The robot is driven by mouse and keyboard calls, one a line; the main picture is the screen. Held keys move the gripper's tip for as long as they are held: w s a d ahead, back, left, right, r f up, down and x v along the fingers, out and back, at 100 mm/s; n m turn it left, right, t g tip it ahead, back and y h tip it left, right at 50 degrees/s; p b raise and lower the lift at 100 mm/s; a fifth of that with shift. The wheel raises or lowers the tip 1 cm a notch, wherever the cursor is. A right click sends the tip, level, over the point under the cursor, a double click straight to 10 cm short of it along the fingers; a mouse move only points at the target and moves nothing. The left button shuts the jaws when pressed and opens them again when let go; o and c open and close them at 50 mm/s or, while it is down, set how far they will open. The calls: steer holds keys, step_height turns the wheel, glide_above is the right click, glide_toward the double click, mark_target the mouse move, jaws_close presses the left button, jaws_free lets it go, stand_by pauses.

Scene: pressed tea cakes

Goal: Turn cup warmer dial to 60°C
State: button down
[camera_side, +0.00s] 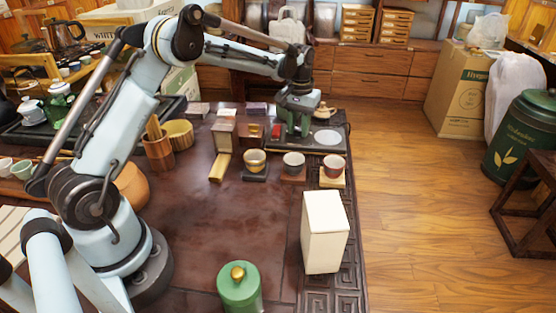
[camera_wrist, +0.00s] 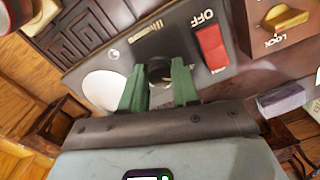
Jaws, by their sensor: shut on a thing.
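The cup warmer is a dark flat panel with a pale round plate; it lies at the back right of the table in the side view (camera_side: 341,131). In the wrist view its panel (camera_wrist: 135,46) carries the white plate (camera_wrist: 103,88), a red switch (camera_wrist: 211,46) marked OFF, and small lettering. The black dial (camera_wrist: 160,68) sits between plate and switch. My gripper (camera_wrist: 159,78) has green fingers shut on the dial, one on each side. The dial's pointer and temperature marks are hidden or too small to read. In the side view my gripper (camera_side: 291,130) points down at the warmer.
Three cups on small stands, left (camera_side: 255,159), middle (camera_side: 293,163) and right (camera_side: 334,167), stand in front of the warmer. A brass knob (camera_wrist: 286,18) marked LOCK is close by. A white box (camera_side: 324,232) and green canister (camera_side: 239,288) stand nearer the camera.

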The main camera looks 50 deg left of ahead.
mark_target(298, 129)
steer(key=m, duration=1)
steer(key=shift+a, duration=0.1)
stand_by(0.4)
steer(key=c, duration=0.8)
jaws_free()
steer(key=shift+r, duration=0.1)
step_height(298, 129, up, 12)
